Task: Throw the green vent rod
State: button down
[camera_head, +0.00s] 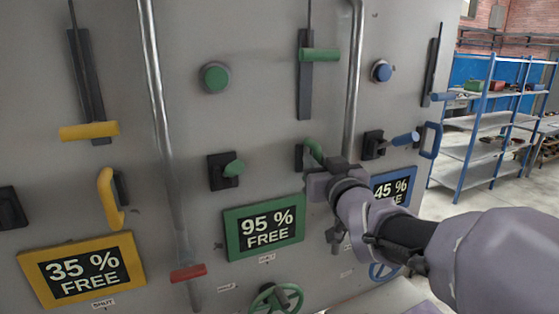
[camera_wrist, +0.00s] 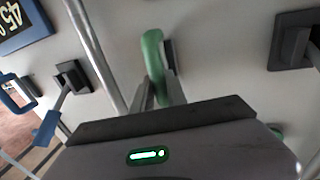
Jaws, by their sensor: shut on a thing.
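My gripper (camera_head: 322,168) is at the panel, just above and right of the green 95 % sign (camera_head: 264,228). It is shut on a curved green handle (camera_head: 314,149) with a dark mount. A green-tipped lever (camera_head: 234,168) projects from a black plate to the left. No readable label shows which is the vent rod.
A metal pipe (camera_head: 355,75) runs down close beside my gripper. A blue lever (camera_head: 403,139) and blue handle (camera_head: 432,140) are to the right. A green round button (camera_head: 215,77) is upper left, a green handwheel (camera_head: 275,299) below. Shelving (camera_head: 490,125) stands farther right.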

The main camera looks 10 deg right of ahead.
jog(key=shift+s, duration=0.1)
dwell(0.7)
jog(key=s+d+b, duration=0.1)
jog(key=s+d, duration=0.1)
jog(key=s, duration=0.4)
jog(key=shift+s+d, duration=0.15)
jog(key=shift+s, duration=0.2)
jog(key=shift+f, duration=0.1)
jog(key=c, duration=1.8)
grip_release()
jog(key=o, duration=0.5)
jog(key=shift+s, duration=0.1)
jog(key=s, duration=0.5)
jog(key=s+d+b, duration=0.1)
jog(key=s, duration=0.5)
jog(key=s+d, duration=0.1)
jog(key=s, duration=0.5)
jog(key=shift+s, duration=0.15)
